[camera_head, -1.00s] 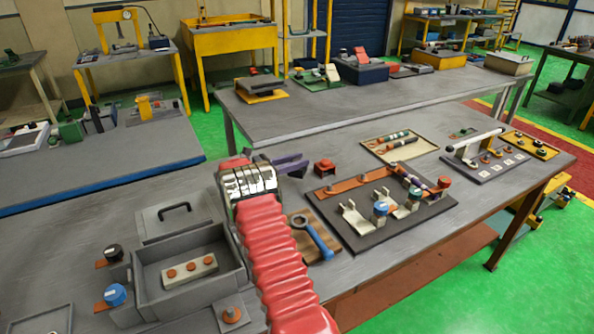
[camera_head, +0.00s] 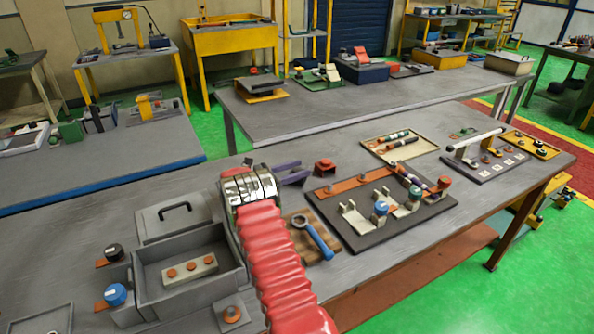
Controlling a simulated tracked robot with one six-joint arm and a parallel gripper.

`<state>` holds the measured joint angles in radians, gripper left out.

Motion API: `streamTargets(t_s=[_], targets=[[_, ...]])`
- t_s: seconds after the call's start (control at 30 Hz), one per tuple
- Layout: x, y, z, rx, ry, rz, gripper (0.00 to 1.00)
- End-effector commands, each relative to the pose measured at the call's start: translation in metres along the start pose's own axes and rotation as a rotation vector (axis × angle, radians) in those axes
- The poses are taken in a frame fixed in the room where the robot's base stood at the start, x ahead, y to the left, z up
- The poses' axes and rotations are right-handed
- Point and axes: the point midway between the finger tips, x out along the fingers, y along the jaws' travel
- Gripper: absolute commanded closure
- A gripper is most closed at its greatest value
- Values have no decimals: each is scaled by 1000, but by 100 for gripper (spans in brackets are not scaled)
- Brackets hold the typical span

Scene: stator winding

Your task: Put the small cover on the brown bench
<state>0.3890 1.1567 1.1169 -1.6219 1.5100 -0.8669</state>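A grey flat lid with a black handle (camera_head: 160,226) lies behind the grey open box (camera_head: 143,292) and looks like a cover. I cannot tell for sure that it is the small cover. My gripper (camera_head: 300,174) has purple fingers, which point right over the grey table, partly hidden behind my red-sleeved arm. The fingers look apart, with nothing seen between them. A small red block (camera_head: 324,167) sits just beyond their tips. No bench clearly stands out as the brown one; a brown shelf (camera_head: 420,283) shows under the near table.
A brown board (camera_head: 296,226) with a blue-handled wrench (camera_head: 319,240) lies right of my arm. A dark fixture plate (camera_head: 365,242) with clamps stands farther right. Blue (camera_head: 116,294) and black (camera_head: 114,252) knobs stand left of the box. The far grey table (camera_head: 350,108) has clear room.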

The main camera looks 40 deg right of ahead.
Motion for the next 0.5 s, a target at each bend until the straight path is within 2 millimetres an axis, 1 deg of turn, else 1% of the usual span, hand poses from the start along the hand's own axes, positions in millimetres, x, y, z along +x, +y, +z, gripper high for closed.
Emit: streamTargets(t_s=[0.33, 0.5], targets=[[-1, 0, 2, 0, 0, 1, 52], [-15, 1, 2, 0, 0, 2, 52]])
